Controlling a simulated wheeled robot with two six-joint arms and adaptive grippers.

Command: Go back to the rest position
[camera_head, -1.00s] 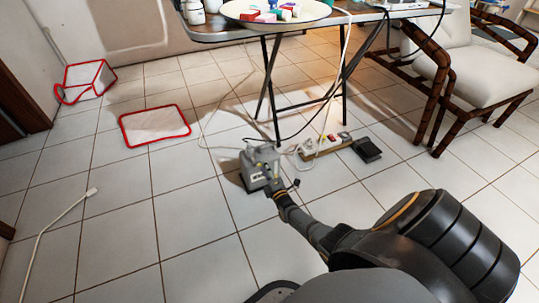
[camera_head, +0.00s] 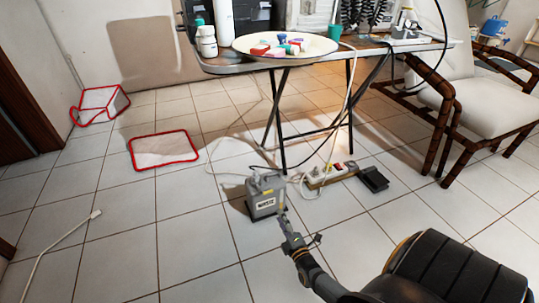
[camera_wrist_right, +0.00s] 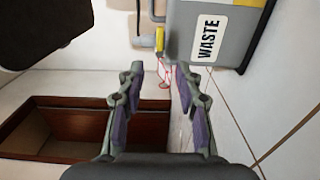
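My right gripper (camera_head: 290,236) is at the front of the grey waste container (camera_head: 265,197) on the tiled floor in the head view. In the right wrist view the right gripper (camera_wrist_right: 155,80) is open, with nothing between its fingers. The waste container (camera_wrist_right: 232,32), with its WASTE label, stands beyond the fingertips in that view, apart from them. My left gripper is not in view.
A folding table (camera_head: 215,66) with a round tray (camera_head: 240,46) stands behind. A power strip (camera_head: 325,178) and black pedal (camera_head: 373,179) lie right of the container. A red-rimmed bin (camera_head: 98,104) and its lid (camera_head: 165,150) lie left. A chair (camera_head: 480,95) is right.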

